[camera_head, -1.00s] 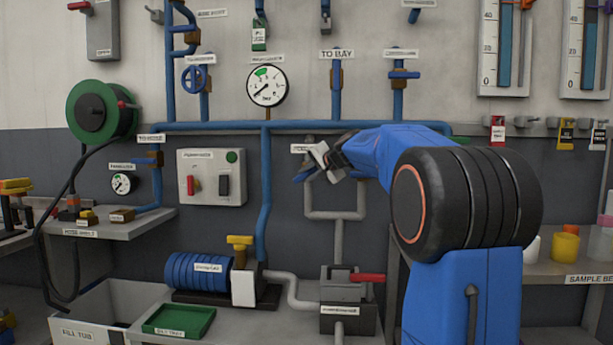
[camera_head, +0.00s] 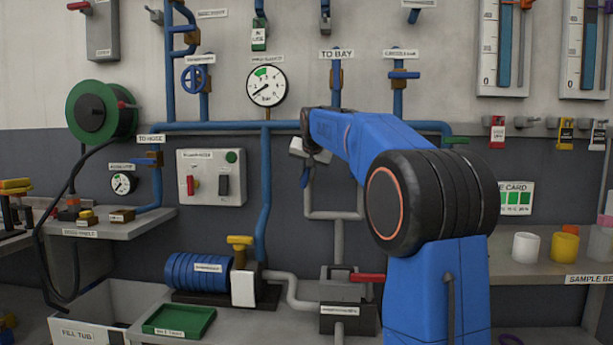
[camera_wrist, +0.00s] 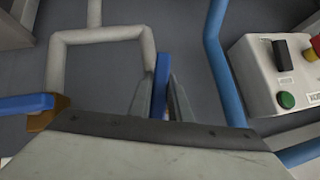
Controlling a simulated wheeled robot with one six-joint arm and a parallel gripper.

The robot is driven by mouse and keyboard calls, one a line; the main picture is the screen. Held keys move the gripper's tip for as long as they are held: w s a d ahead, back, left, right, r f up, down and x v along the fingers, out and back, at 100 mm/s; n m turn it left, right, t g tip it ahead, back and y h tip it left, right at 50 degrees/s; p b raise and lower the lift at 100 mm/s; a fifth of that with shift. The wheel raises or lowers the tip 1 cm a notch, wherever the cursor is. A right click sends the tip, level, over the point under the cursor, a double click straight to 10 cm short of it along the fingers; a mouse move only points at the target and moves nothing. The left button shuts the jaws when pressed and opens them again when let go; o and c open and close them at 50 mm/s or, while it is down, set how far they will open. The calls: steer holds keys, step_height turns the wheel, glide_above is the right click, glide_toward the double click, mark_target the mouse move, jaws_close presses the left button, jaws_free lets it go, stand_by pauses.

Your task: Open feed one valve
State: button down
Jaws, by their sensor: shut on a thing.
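The held valve's blue lever (camera_head: 305,177) hangs nearly upright above the grey looped pipe, below the blue header pipe. In the wrist view the lever (camera_wrist: 162,75) stands between the two fingers. My gripper (camera_head: 307,158) is shut on it; it also shows in the wrist view (camera_wrist: 162,98). The valve body and its label are hidden behind my gripper and arm, so I cannot read which feed it is. A second blue lever (camera_wrist: 25,105) on a brown body (camera_wrist: 46,115) lies crosswise at the left of the wrist view.
A pressure gauge (camera_head: 266,86) hangs above, its needle at lower left. A switch box (camera_head: 211,177) with a green button is left of my gripper. Grey pipes (camera_head: 337,215) run below. A grey box with a red lever (camera_head: 368,278) stands lower down.

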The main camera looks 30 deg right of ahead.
steer(key=shift+f+h, duration=0.15)
steer(key=shift+h, duration=0.25)
stand_by(0.3)
steer(key=c, duration=1.6)
jaws_free()
steer(key=shift+c, duration=0.2)
steer(key=v, duration=1.7)
steer(key=shift+r, duration=0.45)
steer(key=shift+a, duration=0.15)
steer(key=s+a+f+n+g+y, duration=0.1)
steer(key=s+a+f, duration=0.4)
steer(key=s+f, duration=0.8)
steer(key=s+a+f+n+g+y, duration=0.1)
steer(key=s+a+f+n, duration=0.3)
steer(key=s+f, duration=0.9)
steer(key=s+a+f+n+g+y, duration=0.1)
steer(key=s+a+f, duration=0.6)
steer(key=s+f, duration=0.7)
step_height(320, 180, down, 6)
steer(key=shift+r+n+g+y, duration=0.1)
steer(key=shift+n+g+y, duration=0.35)
steer(key=shift+n, duration=0.55)
